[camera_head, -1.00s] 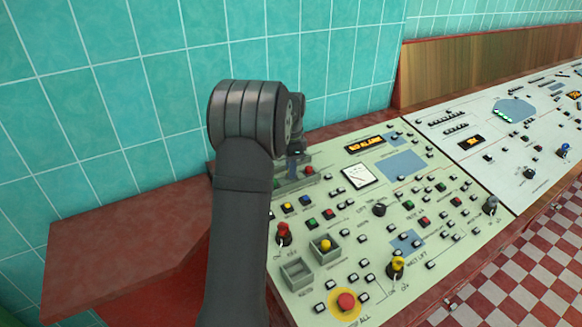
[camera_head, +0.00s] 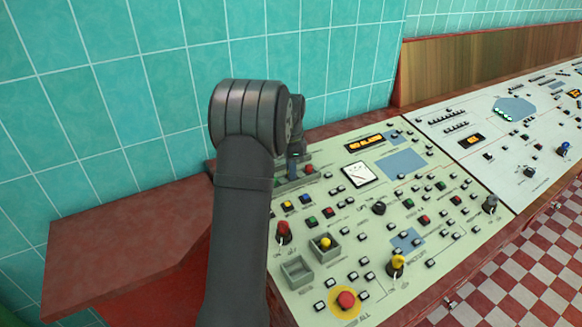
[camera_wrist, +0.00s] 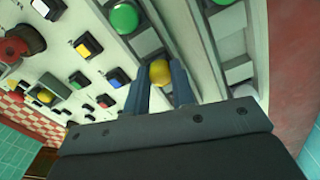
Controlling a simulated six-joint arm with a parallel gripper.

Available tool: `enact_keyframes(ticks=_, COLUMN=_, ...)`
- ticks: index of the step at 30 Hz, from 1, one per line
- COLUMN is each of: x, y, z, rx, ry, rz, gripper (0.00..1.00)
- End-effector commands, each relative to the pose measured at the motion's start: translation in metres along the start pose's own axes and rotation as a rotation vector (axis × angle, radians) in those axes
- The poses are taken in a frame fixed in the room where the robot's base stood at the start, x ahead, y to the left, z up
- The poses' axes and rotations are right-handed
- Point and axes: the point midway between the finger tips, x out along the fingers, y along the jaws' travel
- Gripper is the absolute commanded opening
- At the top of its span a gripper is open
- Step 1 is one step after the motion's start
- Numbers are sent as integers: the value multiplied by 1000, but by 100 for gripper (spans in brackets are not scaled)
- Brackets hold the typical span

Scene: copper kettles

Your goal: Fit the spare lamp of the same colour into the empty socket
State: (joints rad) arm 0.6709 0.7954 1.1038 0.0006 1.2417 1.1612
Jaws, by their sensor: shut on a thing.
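My gripper (camera_wrist: 160,88) is shut on a yellow lamp (camera_wrist: 159,72), whose round top shows between the two fingers. The lamp is over or in a pale strip of square sockets; its lower part is hidden, so I cannot tell whether it is seated. A green lamp (camera_wrist: 124,18) sits in the same strip. A second strip beside it has another green lamp (camera_wrist: 222,3) and grey square places (camera_wrist: 239,73).
The pale green console (camera_head: 350,225) carries many buttons. A red knob (camera_head: 283,233), a boxed yellow button (camera_head: 326,243) and a red stop button (camera_head: 346,300) stand up from it. A teal tiled wall (camera_head: 340,60) is behind. A dark red ledge (camera_head: 130,235) lies left.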

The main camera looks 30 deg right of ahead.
Motion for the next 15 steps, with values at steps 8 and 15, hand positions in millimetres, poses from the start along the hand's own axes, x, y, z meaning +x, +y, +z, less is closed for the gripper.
enact_keyframes(ticks=8, x=4, y=0, z=0, rx=0, ry=0, rz=0, gripper=1)
enact_keyframes(ticks=15, x=5, y=0, z=0, rx=0, ry=0, rz=0, gripper=48)
